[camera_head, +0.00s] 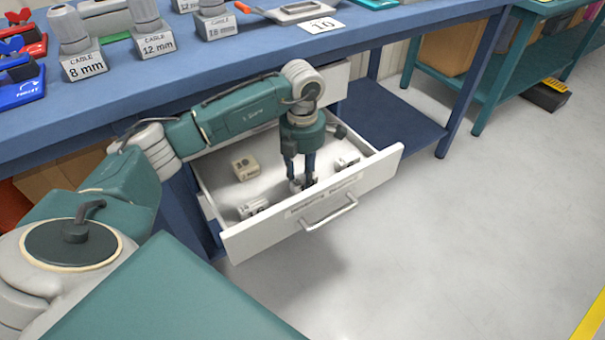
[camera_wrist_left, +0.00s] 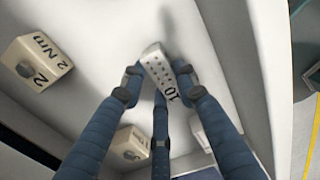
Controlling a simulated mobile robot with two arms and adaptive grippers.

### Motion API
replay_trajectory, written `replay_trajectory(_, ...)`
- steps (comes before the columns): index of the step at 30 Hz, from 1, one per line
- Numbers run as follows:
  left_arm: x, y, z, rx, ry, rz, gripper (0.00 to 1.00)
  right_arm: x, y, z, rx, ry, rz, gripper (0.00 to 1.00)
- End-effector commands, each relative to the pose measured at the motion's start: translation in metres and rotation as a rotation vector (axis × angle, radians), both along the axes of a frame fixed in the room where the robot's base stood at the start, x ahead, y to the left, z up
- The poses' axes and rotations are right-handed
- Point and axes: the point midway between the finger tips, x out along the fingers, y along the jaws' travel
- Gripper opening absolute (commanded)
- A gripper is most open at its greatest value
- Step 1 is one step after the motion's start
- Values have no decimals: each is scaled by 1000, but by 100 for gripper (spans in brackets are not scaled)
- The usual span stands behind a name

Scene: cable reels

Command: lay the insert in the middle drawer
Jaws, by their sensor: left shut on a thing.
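The white drawer (camera_head: 370,178) stands pulled out under the blue bench, below another white drawer front (camera_head: 336,82). My left gripper (camera_head: 302,183) reaches down into it near the front wall. Its blue fingers (camera_wrist_left: 157,80) are shut around a small pale insert marked 10 (camera_wrist_left: 159,68). The insert (camera_head: 296,186) is low in the drawer, mostly hidden by the fingers in the head view. I cannot tell whether it touches the drawer floor. My right gripper is not in view.
Other pale blocks lie in the drawer: one at the back left (camera_head: 244,168), one at the front left (camera_head: 253,208) and one on the right (camera_head: 346,163).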

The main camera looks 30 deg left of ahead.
Motion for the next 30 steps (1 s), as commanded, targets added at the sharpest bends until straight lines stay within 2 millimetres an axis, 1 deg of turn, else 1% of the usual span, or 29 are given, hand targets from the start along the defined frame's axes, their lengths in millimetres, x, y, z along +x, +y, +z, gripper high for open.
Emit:
replay_trajectory(5, 0, 0, 0, 0, 0, 0, 3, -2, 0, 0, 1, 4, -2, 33)
replay_trajectory(6, 0, 0, 0, 0, 0, 0, 32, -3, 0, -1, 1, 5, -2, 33)
replay_trajectory(8, 0, 0, 0, 0, 0, 0, 44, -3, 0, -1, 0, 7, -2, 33)
replay_trajectory(9, 0, 0, 0, 0, -1, 0, 52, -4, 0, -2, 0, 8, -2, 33)
replay_trajectory(17, 0, 0, 0, 0, 0, 0, 52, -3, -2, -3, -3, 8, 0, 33)
replay_trajectory(20, 1, 0, 4, -1, -2, 0, 52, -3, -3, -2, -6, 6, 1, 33)
replay_trajectory(23, 1, 0, 15, -2, -4, 0, 52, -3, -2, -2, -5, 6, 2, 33)
replay_trajectory(26, 2, 0, 35, 0, -6, 0, 52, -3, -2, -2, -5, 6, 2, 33)
replay_trajectory(30, 2, 0, 66, 0, -6, 0, 52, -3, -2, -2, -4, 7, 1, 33)
